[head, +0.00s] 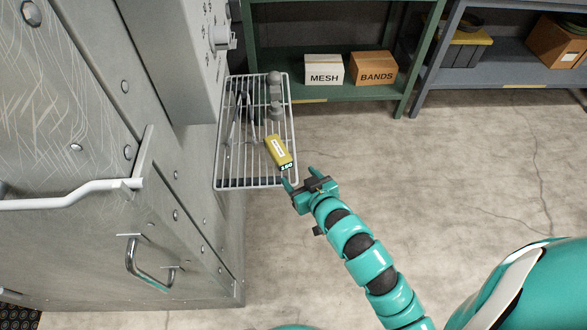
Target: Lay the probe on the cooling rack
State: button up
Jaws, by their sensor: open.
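The cooling rack (222,162) is a wire shelf fixed to the right side of the grey booth. A yellow block-shaped device with a pale label and a lit display (278,151), which looks like the probe, lies on the front right part of the rack wires. My gripper (298,183) is at the rack's front right corner, just in front of the device's display end. Its teal fingers are open, with a small gap to the device and nothing seen between them.
A grey dumbbell-shaped item (274,95) and dark thin tools stand or lie at the rack's back. The booth wall (150,80) with a bar handle (70,193) fills the left. Shelves with MESH (324,70) and BANDS (373,68) boxes stand behind. The floor to the right is clear.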

jog(key=shift+p+v, duration=1.65)
jog(key=shift+v, duration=0.1)
jog(key=shift+r, duration=0.1)
